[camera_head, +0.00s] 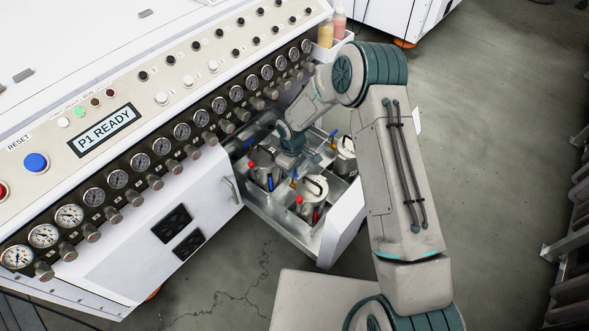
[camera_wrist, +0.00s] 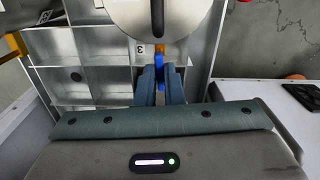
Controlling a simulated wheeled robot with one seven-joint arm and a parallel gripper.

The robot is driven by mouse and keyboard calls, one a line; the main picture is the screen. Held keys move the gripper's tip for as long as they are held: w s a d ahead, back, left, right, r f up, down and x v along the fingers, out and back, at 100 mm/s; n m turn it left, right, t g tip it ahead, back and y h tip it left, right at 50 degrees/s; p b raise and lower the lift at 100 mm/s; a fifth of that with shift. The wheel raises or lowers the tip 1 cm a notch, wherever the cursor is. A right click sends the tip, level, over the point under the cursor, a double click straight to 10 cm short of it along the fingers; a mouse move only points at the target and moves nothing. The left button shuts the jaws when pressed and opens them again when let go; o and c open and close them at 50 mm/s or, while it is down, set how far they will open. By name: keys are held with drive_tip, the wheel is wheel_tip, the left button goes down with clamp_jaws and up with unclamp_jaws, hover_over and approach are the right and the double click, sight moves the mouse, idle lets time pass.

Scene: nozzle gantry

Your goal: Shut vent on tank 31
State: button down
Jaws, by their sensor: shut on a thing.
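My gripper (camera_wrist: 160,88) is shut on a small blue lever (camera_wrist: 160,73) at the rim of a round metal tank (camera_wrist: 190,14) in the wrist view. A yellow fitting (camera_wrist: 160,50) sits just beyond the lever. A label by the tank (camera_wrist: 139,48) shows a "3"; I cannot read the rest. In the head view my gripper (camera_head: 292,163) reaches down among several metal tanks, one at the front (camera_head: 314,187) and one at the left (camera_head: 262,165), with red and blue fittings. I cannot tell there which is tank 31, and the fingertips are mostly hidden.
The tanks stand in a pulled-out metal drawer (camera_head: 283,222) with divider walls. A white panel with gauges (camera_head: 117,179), knobs and a "P1 READY" display (camera_head: 104,130) runs along the left. A side bin holds bottles (camera_head: 339,24). Open floor (camera_head: 490,130) lies to the right.

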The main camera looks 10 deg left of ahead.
drive_tip(key=n+p, duration=0.1)
drive_tip(key=n, duration=0.2)
drive_tip(key=shift+r+n, duration=0.1)
drive_tip(key=shift+n, duration=0.2)
drive_tip(key=n+p, duration=0.1)
drive_tip(key=n, duration=0.3)
drive_tip(key=shift+n, duration=0.3)
drive_tip(key=n+p, duration=0.1)
drive_tip(key=n, duration=0.3)
drive_tip(key=shift+n+p, duration=0.3)
drive_tip(key=shift+p, duration=0.05)
drive_tip(key=shift+n+p, duration=0.5)
drive_tip(key=shift+n, duration=1.5)
drive_tip(key=c, duration=1.5)
unclamp_jaws()
drive_tip(key=shift+c, duration=0.2)
